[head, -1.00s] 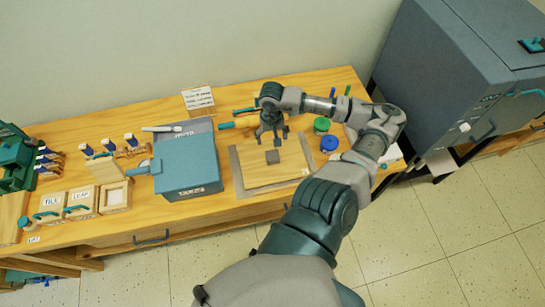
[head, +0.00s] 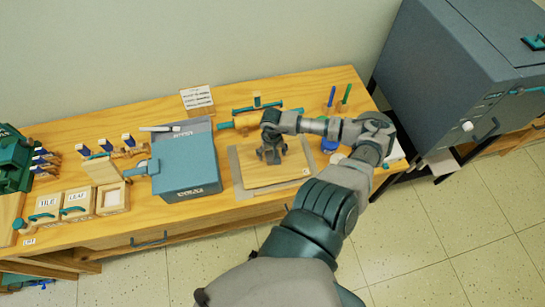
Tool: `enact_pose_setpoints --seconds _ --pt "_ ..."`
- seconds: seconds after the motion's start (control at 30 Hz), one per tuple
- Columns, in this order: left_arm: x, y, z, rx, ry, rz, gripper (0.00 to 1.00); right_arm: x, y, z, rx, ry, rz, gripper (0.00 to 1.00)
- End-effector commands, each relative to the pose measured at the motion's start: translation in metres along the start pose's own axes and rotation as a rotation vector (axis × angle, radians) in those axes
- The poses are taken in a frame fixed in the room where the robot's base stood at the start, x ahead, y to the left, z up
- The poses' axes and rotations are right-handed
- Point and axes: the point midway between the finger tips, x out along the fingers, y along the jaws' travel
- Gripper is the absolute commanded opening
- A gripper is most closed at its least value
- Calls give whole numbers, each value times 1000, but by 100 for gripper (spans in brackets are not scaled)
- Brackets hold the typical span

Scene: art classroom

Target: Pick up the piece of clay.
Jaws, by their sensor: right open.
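The piece of clay (head: 272,158) is a small dark grey block on the wooden board (head: 258,178) in the middle of the table. My right gripper (head: 271,155) is over the clay from above, open, with its fingers on either side of the block. The gripper hides most of the clay, and I cannot tell whether the fingers touch it. My left gripper is not in view.
A blue-lidded jar (head: 329,145) and upright tools (head: 331,98) are at the right. The board's front half is clear.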

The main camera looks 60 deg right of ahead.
Motion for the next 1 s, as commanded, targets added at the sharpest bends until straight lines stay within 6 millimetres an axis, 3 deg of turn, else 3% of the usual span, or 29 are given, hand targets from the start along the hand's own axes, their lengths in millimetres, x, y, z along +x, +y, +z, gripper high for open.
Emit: enact_pose_setpoints --seconds 0.07,0.37,0.73,1.0 --pt "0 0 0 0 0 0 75 0 0 0 0 0 0 83" --pt "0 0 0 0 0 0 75 0 0 0 0 0 0 13" --pt "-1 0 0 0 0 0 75 -6 0 0 1 1 1 12" --pt "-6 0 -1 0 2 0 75 -39 0 0 -1 2 1 12"
